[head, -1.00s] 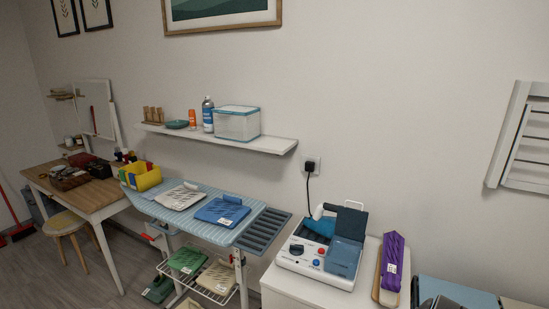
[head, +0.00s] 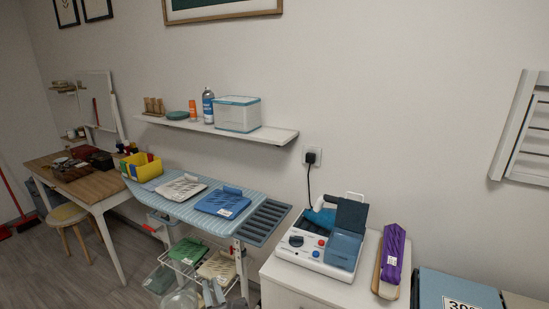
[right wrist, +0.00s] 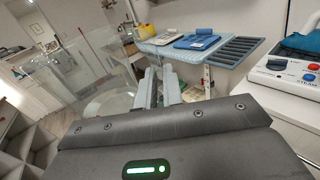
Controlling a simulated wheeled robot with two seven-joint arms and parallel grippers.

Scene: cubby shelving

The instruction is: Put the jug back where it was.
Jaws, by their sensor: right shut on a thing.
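A clear, see-through jug (head: 178,301) shows at the bottom edge of the head view, left of my right gripper (head: 213,292). Most of it is cut off by the frame. In the right wrist view the clear jug (right wrist: 108,106) is beside the grey fingers of my right gripper (right wrist: 160,88), which are shut on it. Its exact outline is hard to tell because it is transparent. The gripper is in front of the wire rack under the ironing board. My left gripper is not in view.
A steam station (head: 320,245) stands on a white cabinet (head: 310,284). The wall shelf (head: 270,135) holds a clear box (head: 237,114) and bottles. A wooden table (head: 75,185) stands at left.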

